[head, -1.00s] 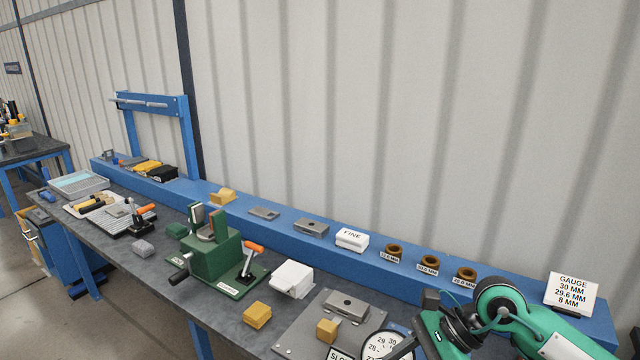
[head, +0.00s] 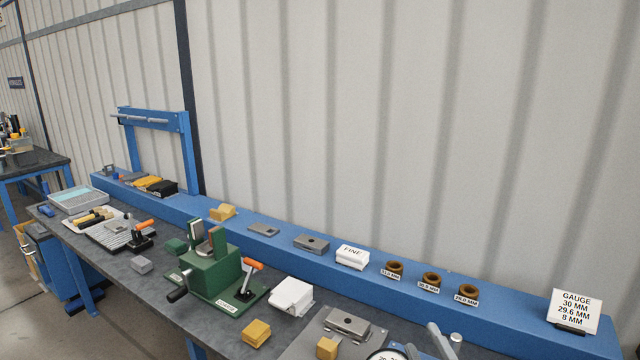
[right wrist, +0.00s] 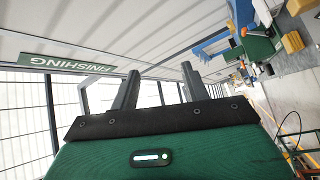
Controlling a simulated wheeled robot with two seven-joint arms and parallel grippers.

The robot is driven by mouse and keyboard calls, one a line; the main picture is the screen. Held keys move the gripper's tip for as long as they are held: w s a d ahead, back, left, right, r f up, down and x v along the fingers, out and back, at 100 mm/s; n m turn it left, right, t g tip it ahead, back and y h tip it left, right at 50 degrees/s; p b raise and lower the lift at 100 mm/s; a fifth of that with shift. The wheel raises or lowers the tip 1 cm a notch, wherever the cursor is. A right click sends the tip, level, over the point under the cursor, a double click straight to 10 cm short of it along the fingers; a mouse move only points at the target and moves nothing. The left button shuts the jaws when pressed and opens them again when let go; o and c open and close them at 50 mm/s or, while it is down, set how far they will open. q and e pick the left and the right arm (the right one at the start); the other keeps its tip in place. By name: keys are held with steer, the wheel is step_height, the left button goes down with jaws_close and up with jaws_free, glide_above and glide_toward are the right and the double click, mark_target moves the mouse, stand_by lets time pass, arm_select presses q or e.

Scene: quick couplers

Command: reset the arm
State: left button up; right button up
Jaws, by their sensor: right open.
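My right gripper (head: 446,334) shows only as grey fingertips at the bottom edge of the head view, near the round dial gauge (head: 388,354). In the right wrist view its two dark fingers (right wrist: 158,88) stand apart with nothing between them, so it is open and empty. Behind the fingers in that view are the pale wall and a green FINISHING sign (right wrist: 66,63). The rest of my right arm is below the head view. My left arm and gripper are not in view.
The bench holds a green clamp fixture (head: 215,272), a white block (head: 290,296), a yellow block (head: 256,333) and a grey plate (head: 313,340). Along the blue ledge (head: 520,308) sit several brown rings (head: 431,279), a FINE block (head: 352,257) and a GAUGE card (head: 575,311).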

steer(key=s+d+f+m+g+h, duration=0.3)
steer(key=s+f+m+g, duration=0.15)
steer(key=f, duration=0.35)
steer(key=s+d+f+m+g+h, duration=0.25)
steer(key=s+f+m+g, duration=0.2)
steer(key=f, duration=0.45)
steer(key=s+f+m+g+y, duration=0.1)
steer(key=s+f+m+g, duration=0.1)
steer(key=s+f+g, duration=0.45)
steer(key=s+f+m+g+y, duration=0.1)
steer(key=s+f+m, duration=0.15)
steer(key=s, duration=0.65)
step_height(320, 180, down, 32)
steer(key=g, duration=0.1)
steer(key=s+d+f+g, duration=0.1)
steer(key=s+d+f, duration=0.2)
steer(key=s+f, duration=1.5)
steer(key=shift+s+f+n+h, duration=0.15)
steer(key=shift+s+n+h, duration=0.2)
steer(key=shift+s, duration=0.2)
steer(key=shift+a+g, duration=0.1)
steer(key=shift+g, duration=0.15)
